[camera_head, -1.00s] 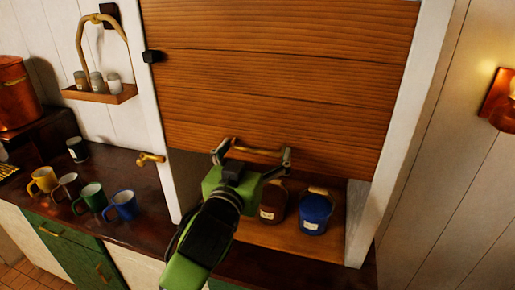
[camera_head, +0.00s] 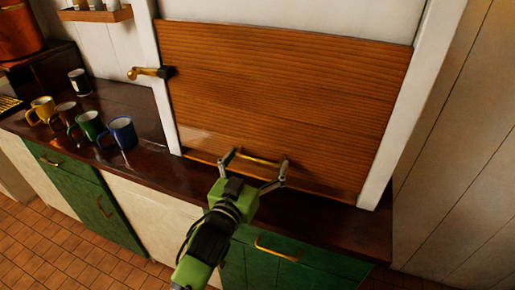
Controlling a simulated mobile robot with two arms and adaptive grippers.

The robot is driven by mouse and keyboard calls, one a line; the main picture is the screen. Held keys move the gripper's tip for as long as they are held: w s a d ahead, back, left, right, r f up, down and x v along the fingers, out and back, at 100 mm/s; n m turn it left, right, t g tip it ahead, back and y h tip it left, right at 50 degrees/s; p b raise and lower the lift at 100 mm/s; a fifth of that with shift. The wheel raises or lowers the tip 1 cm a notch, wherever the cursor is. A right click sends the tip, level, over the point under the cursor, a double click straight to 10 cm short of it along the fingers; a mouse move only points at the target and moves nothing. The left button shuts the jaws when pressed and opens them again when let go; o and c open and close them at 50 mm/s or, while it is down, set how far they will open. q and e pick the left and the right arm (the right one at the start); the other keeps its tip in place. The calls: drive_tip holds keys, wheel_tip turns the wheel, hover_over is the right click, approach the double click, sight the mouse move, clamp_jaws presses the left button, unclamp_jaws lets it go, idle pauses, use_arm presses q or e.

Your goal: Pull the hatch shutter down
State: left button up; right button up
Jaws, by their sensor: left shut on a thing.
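The wooden hatch shutter (camera_head: 285,95) is low in its white frame (camera_head: 420,95), and its bottom edge is at or very near the dark countertop. I cannot tell whether a thin gap is left there. A brass bar handle (camera_head: 258,160) is near the shutter's lower edge. My left gripper (camera_head: 255,172) is at this handle, shut on it, with one finger near each end of the bar. The space behind the shutter is hidden. My right gripper is not in view.
A brass and black latch (camera_head: 150,72) is on the frame's left side. Several mugs, including a blue one (camera_head: 120,134), stand on the countertop (camera_head: 150,170) at left. Green and cream cabinets (camera_head: 75,188) are below, with tiled floor (camera_head: 50,250) in front.

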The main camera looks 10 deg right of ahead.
use_arm(q)
drive_tip(key=shift+f+b, duration=0.6)
drive_tip(key=shift+f, duration=1.35)
drive_tip(key=o, duration=1.4)
drive_tip(key=shift+c, duration=0.2)
drive_tip(key=shift+s+a, duration=0.1)
drive_tip(key=shift+s, duration=0.05)
drive_tip(key=v, duration=1.1)
drive_tip(key=shift+s+a, duration=0.2)
drive_tip(key=shift+s, duration=0.05)
